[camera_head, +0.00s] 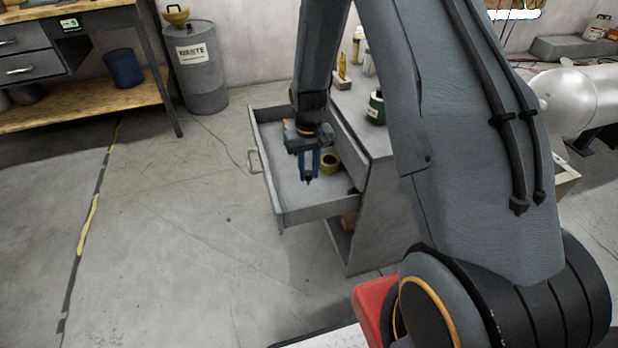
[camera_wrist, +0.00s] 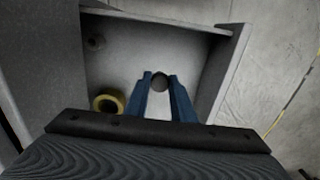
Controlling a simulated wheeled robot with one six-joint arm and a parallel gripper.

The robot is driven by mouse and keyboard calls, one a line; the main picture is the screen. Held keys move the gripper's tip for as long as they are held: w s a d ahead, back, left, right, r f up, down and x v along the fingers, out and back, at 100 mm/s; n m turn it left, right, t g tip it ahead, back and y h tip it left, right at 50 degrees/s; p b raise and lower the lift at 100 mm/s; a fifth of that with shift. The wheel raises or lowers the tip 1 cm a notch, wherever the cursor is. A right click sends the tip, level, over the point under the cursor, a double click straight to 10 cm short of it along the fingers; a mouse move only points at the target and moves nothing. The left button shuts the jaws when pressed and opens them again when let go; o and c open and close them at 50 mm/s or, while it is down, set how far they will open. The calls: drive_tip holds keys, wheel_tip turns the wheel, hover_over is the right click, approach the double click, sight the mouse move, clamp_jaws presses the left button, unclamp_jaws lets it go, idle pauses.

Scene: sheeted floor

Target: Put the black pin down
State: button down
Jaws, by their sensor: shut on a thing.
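My gripper (camera_head: 309,174) points down over the open grey drawer (camera_head: 268,168), with its blue fingers inside the drawer's outline. In the wrist view the fingertips (camera_wrist: 160,80) are closed on the black pin (camera_wrist: 160,84), which shows end-on as a dark round shape. In the head view a small dark tip of the pin (camera_head: 308,181) shows just below the fingers. I cannot tell whether the pin touches the drawer floor (camera_wrist: 130,58). Most of the pin's length is hidden.
A yellow tape roll (camera_head: 331,162) lies in the drawer beside my fingers; it also shows in the wrist view (camera_wrist: 108,102). A small dark thing (camera_head: 352,190) sits near the drawer's inner corner. A green container (camera_head: 376,108) stands on the cabinet top. The drawer's front-left floor is clear.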

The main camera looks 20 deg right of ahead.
sight(309, 184)
drive_tip(key=shift+f, duration=3)
drive_tip(key=c, duration=1.5)
unclamp_jaws()
drive_tip(key=shift+f, duration=0.1)
wheel_tip(309, 184, up, 12)
drive_tip(key=shift+r, duration=0.1)
drive_tip(key=s+d+r+m, duration=0.1)
drive_tip(key=s+d+r, duration=0.1)
drive_tip(key=s+r, duration=0.3)
drive_tip(key=s+d+r, duration=0.2)
drive_tip(key=s+r, duration=0.4)
drive_tip(key=s, duration=0.5)
drive_tip(key=s+d+r+m, duration=0.1)
drive_tip(key=s+d+r, duration=0.2)
drive_tip(key=s, duration=0.6)
wheel_tip(309, 184, up, 3)
drive_tip(key=shift+s+f+m, duration=0.1)
drive_tip(key=shift+f+m, duration=0.1)
drive_tip(key=shift+m, duration=0.1)
